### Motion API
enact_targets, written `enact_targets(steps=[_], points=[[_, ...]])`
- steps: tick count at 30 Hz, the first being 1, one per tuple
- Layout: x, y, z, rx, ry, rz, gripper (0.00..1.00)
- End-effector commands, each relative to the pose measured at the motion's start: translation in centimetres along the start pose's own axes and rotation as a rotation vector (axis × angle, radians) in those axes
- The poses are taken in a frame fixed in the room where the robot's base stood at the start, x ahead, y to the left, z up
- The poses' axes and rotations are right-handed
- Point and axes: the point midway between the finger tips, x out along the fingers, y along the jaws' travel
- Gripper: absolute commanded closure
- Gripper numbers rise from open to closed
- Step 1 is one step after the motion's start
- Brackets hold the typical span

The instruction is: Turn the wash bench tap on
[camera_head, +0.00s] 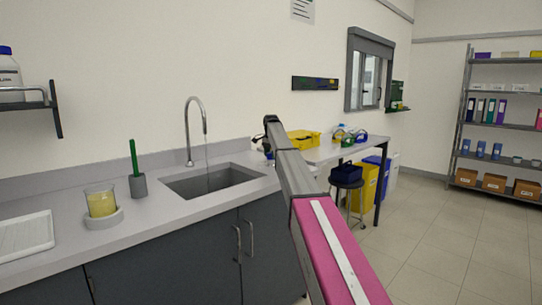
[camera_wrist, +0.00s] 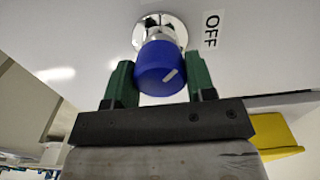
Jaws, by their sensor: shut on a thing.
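The tap knob (camera_wrist: 158,62) is blue with a short white mark and sits on a round chrome base on the white wall. In the wrist view my gripper (camera_wrist: 160,72) has its green fingers on either side of it, shut on it. The white mark is tilted, on the knob's lower right. An OFF label (camera_wrist: 211,29) is on the wall to the right of the knob. In the head view the tap spout (camera_head: 194,115) curves over the sink (camera_head: 212,180), and a thin streak like running water shows below it. The knob is hidden there behind my arm.
The bench (camera_head: 130,222) holds a beaker of yellow liquid (camera_head: 101,203), a grey holder with a green-handled tool (camera_head: 136,180) and a white tray (camera_head: 26,236). A stool (camera_head: 347,180) and yellow bin (camera_head: 368,181) stand right of my arm. The floor at right is clear.

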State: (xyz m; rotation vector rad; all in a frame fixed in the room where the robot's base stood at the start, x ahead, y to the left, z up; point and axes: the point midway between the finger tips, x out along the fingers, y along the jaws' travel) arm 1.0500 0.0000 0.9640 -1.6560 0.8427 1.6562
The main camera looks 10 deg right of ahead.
Motion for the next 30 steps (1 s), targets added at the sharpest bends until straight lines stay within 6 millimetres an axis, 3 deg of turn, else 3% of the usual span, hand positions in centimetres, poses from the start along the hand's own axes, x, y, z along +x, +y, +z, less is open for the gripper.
enact_targets(steps=[2,3,5,19,23,30], points=[[0.0,0.0,0.0,0.001,0.0,0.0,0.73],[0.0,0.0,0.0,0.001,0.0,0.0,0.4],[0.0,0.0,0.0,0.001,0.0,0.0,0.24],[-0.9,-0.1,0.0,0.001,0.0,-0.001,0.24],[-2.5,-0.1,-0.1,0.001,0.001,-0.002,0.24],[-6.9,-0.1,-0.1,0.001,0.002,-0.002,0.24]])
